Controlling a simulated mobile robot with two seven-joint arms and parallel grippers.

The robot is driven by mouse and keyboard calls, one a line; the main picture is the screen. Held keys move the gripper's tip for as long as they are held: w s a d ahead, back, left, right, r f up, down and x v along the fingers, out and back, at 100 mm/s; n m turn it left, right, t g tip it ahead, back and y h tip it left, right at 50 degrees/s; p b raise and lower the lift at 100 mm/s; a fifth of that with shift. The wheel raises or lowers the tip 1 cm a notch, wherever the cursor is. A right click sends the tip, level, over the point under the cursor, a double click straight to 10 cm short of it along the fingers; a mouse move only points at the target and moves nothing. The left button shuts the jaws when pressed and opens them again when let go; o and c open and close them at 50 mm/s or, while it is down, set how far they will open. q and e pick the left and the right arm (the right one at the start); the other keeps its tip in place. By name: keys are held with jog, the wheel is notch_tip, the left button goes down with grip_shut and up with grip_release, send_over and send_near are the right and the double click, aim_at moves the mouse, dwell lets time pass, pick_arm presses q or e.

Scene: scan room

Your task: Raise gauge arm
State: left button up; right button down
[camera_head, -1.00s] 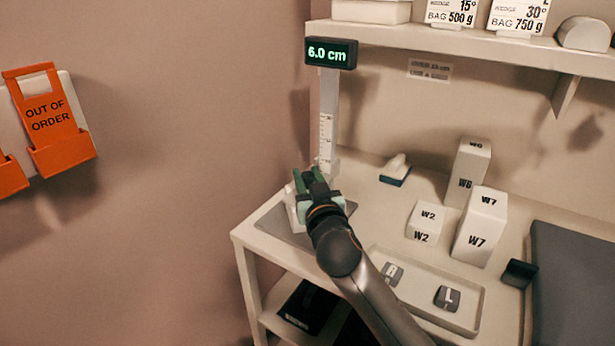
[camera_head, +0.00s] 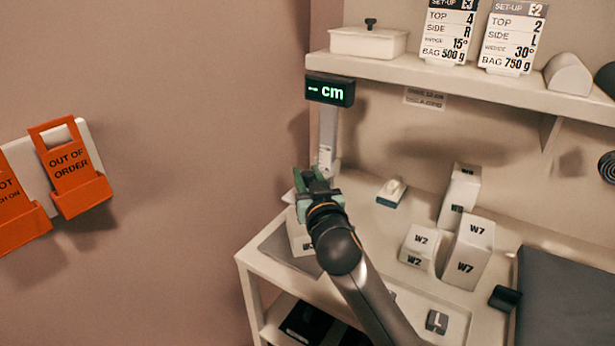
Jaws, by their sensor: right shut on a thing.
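The height gauge stands at the back left of the table, with a pale scaled column (camera_head: 328,135) and a black display (camera_head: 330,91) that reads "-- cm". My right gripper (camera_head: 313,180) is at the column and shut on the gauge arm, which the gripper mostly hides. Below it, a white block (camera_head: 299,240), its label partly covered, stands on a grey plate (camera_head: 275,249). The block's upper part is behind my gripper, so I cannot tell the exact gap above it. My left gripper is not in view.
White blocks W2 (camera_head: 420,246) and W7 (camera_head: 469,250) and a taller block (camera_head: 460,195) stand to the right. A tray (camera_head: 458,325) lies in front. A shelf (camera_head: 440,76) with set-up cards runs above. Orange out-of-order tags (camera_head: 72,170) hang on the left wall.

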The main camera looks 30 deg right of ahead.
aim_at(308, 172)
notch_tip(308, 172, up, 6)
jog(key=p, duration=0.4)
jog(key=shift+r, duration=0.1)
jog(key=shift+r+p, duration=0.5)
jog(key=shift+p, duration=0.25)
jog(key=shift+r, duration=0.15)
jog(key=c, duration=0.6)
grip_release()
jog(key=shift+o, duration=0.2)
jog(key=shift+f, duration=0.2)
